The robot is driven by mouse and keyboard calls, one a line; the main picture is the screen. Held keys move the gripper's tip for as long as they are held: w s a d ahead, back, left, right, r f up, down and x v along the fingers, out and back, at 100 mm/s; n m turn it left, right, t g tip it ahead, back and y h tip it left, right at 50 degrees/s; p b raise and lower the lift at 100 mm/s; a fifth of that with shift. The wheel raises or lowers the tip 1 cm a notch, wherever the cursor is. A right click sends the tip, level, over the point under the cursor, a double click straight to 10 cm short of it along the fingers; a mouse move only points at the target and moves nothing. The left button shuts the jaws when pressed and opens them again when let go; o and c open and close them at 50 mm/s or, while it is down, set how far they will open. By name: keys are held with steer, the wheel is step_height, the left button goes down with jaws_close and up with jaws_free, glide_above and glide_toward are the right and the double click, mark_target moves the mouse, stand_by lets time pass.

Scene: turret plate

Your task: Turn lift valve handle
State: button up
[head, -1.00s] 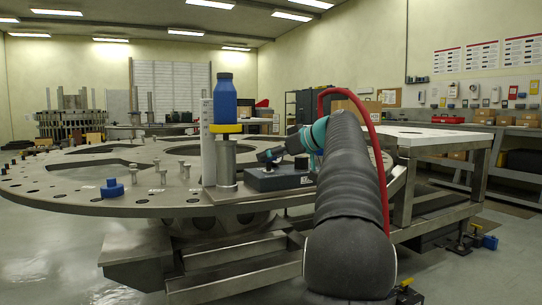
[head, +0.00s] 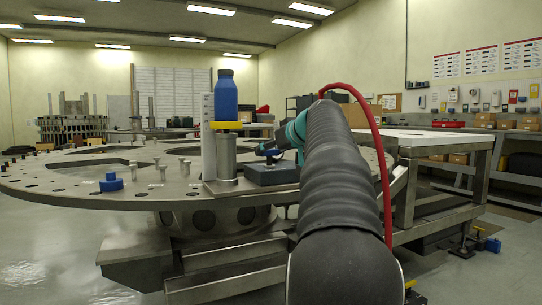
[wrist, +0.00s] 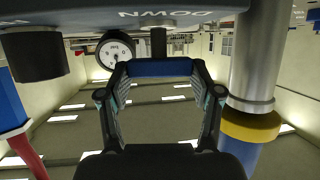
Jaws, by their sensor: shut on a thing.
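The grey-blue valve box (head: 272,175) stands on the round steel plate, right of the steel cylinder. It also shows upside down along the top of the wrist view, with "DOWN" lettering (wrist: 165,14). The blue handle (wrist: 160,68) spans crosswise between my fingertips, in front of a dark stem (wrist: 158,42) from the box. My gripper (wrist: 160,88) is shut on this handle, one finger at each end. In the head view, my gripper (head: 270,150) is small and partly hidden by my arm, just above the box.
A steel cylinder (head: 226,158) with a yellow collar and blue bottle (head: 225,95) stands close left of the box, beside a white scale (head: 208,140). A dial gauge (wrist: 115,52) and dark knob (wrist: 35,55) are near the handle. A blue block (head: 111,182) lies farther left.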

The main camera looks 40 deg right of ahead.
steer(key=shift+a+m+h, duration=0.15)
steer(key=shift+m+h, duration=0.65)
steer(key=shift+h, duration=0.1)
steer(key=o, duration=1.1)
steer(key=shift+o, duration=0.2)
steer(key=shift+s+g, duration=0.1)
steer(key=shift+g, duration=0.2)
steer(key=v, duration=1.1)
steer(key=shift+s+a, duration=0.15)
steer(key=shift+s, duration=0.25)
steer(key=shift+r, duration=0.15)
